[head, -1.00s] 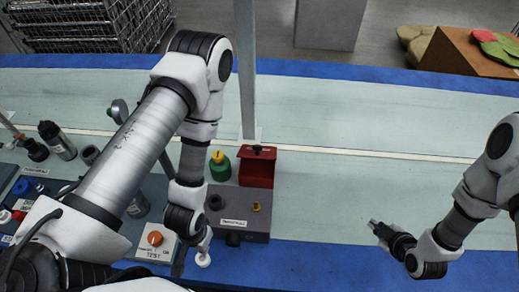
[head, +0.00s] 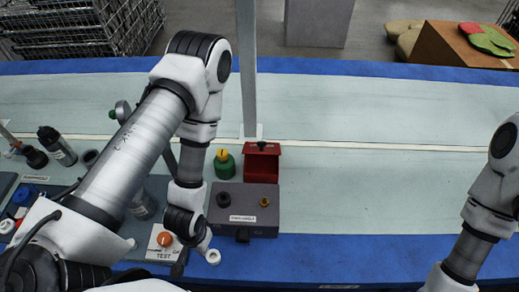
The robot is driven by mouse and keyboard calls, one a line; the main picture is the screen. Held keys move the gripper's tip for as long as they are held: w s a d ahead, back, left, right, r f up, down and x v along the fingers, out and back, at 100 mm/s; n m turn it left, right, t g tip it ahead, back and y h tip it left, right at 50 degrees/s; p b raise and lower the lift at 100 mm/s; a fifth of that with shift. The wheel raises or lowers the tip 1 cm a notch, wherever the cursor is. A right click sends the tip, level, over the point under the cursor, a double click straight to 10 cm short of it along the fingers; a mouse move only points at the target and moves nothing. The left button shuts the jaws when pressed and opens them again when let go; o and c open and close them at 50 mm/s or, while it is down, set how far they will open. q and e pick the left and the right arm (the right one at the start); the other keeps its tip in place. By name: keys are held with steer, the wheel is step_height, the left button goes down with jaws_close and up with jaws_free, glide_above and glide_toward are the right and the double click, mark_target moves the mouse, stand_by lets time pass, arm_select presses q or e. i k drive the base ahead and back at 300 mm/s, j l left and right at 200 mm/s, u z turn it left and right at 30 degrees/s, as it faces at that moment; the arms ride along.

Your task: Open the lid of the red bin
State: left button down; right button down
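The red bin (head: 262,165) stands upright at mid-table, just right of the metal post's foot, with a small black knob at its top. Whether its lid is up or down cannot be made out. My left gripper (head: 183,262) is low in the picture at the orange-button test box, left of and nearer than the bin, and apart from it. Its fingers are mostly hidden behind my wrist, so its opening cannot be told. My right gripper is out of the picture; only my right arm shows at the right edge.
A green bottle with a yellow top (head: 224,164) stands left of the bin. A dark grey box (head: 250,195) with knobs sits in front. The metal post (head: 248,75) rises behind. Bottles and panels crowd the left. The right of the table (head: 380,190) is clear.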

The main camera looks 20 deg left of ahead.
mark_target(262, 144)
steer(key=k+j+z, duration=0.25)
steer(key=j, duration=0.25)
steer(key=k+j+z, duration=0.25)
steer(key=k+j, duration=0.15)
steer(key=k, duration=0.1)
